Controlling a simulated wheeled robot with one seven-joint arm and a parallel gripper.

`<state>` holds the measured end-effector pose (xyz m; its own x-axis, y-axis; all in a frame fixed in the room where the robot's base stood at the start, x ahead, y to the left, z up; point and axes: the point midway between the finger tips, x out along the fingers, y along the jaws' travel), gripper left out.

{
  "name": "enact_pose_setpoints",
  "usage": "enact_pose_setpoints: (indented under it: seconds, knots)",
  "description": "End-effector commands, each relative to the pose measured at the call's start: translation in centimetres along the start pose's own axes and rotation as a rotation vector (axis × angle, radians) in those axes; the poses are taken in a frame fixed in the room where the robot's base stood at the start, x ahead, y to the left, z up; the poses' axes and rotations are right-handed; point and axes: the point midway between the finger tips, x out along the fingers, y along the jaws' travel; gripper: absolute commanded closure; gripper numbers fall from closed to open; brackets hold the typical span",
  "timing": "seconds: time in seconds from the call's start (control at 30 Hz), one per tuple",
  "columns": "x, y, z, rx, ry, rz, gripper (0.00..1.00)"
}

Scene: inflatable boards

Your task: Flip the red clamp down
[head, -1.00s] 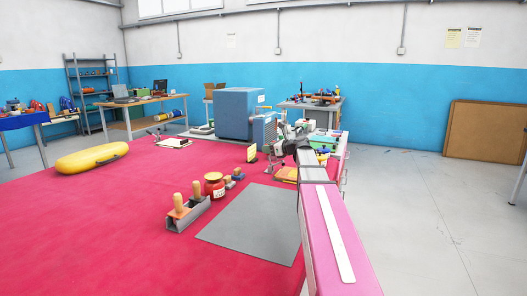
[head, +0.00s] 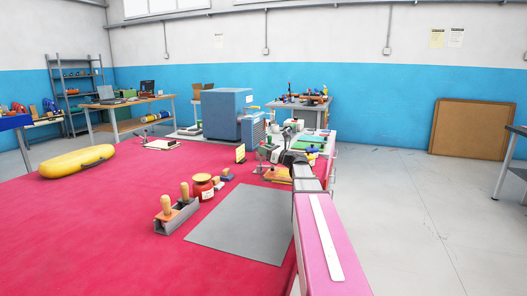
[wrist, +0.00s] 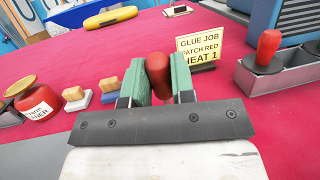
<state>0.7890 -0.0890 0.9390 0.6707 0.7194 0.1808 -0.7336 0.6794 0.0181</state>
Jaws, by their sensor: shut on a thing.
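The red clamp handle (wrist: 157,72) stands between the two green finger pads in the wrist view, its rounded top a little above them. My gripper (wrist: 161,82) is shut on this handle. The lower part of the clamp is hidden behind my gripper's dark crossbar. In the head view my gripper (head: 272,160) is at the far right part of the red table (head: 120,215), close to the blue machine, and the clamp is too small to make out there.
A yellow sign (wrist: 200,48) stands just behind the gripper. A red-knobbed tool (wrist: 268,48) sits in a grey tray at right. Stampers (wrist: 107,84) and a red-yellow glue pot (wrist: 34,100) stand at left. A grey mat (head: 240,222) lies in front. The left table area is mostly clear.

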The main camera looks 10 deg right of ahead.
Motion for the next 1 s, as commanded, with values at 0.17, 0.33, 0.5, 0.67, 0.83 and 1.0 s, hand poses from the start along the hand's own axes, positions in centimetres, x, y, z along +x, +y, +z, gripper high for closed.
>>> enact_pose_setpoints:
  seconds: [0.17,0.33,0.5,0.67,0.83,1.0]
  knots:
    - [0.0,0.0,-0.1,-0.003,0.004,-0.001,1.00]
    - [0.0,0.0,-0.1,-0.003,0.004,0.000,0.51]
    - [0.0,0.0,-0.1,-0.002,0.003,0.000,0.51]
    - [0.1,0.0,0.4,-0.002,0.002,0.000,0.51]
    - [0.4,0.1,2.2,-0.004,0.003,0.001,0.51]
    - [1.3,1.5,4.6,-0.003,0.003,0.002,0.51]
